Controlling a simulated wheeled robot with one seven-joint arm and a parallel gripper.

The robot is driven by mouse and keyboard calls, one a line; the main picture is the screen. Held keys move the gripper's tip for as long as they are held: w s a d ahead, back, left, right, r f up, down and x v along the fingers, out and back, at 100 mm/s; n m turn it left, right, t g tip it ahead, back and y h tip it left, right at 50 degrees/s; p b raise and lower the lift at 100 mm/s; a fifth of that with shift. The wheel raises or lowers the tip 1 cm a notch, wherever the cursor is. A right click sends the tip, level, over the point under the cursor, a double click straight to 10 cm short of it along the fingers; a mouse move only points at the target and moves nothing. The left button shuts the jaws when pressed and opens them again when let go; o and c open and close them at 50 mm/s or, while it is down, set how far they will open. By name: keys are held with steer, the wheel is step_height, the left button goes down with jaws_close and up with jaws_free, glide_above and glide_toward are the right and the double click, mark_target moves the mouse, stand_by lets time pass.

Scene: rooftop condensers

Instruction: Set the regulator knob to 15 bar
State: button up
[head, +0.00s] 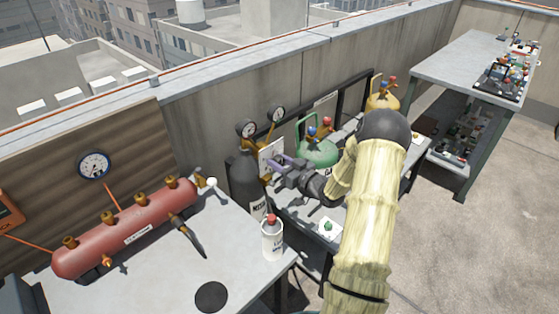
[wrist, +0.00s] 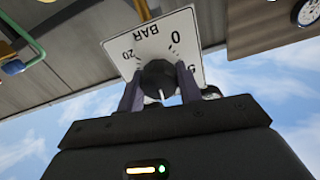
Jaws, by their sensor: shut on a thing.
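The black regulator knob (wrist: 155,72) sits on a white dial plate (wrist: 115,45), which also shows in the head view (head: 272,152). The plate reads BAR, 0, 20 and part of a 5; other numbers are hidden behind my gripper. A white mark on the knob points toward the bottom of the wrist view, away from the word BAR. My gripper (wrist: 159,88) has its two purple fingers on opposite sides of the knob, shut on it. In the head view my gripper (head: 271,170) reaches the plate from the right and the knob is hidden.
A dark cylinder (head: 243,178) with two gauges (head: 247,129) stands beside the plate. A green cylinder (head: 318,153) is behind my arm. A white bottle (head: 271,242) and a red tank (head: 125,229) are on the left bench (head: 248,273).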

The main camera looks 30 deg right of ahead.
steer(key=m+p, duration=0.2)
steer(key=m, duration=0.4)
steer(key=shift+d+m, duration=0.1)
steer(key=shift+m, duration=0.2)
steer(key=m+p, duration=0.2)
steer(key=m, duration=0.3)
steer(key=shift+f, duration=0.2)
steer(key=shift+m, duration=0.3)
steer(key=o, duration=1)
steer(key=shift+s, duration=0.1)
steer(key=b+v, duration=0.2)
steer(key=v, duration=1.5)
steer(key=shift+r, duration=0.15)
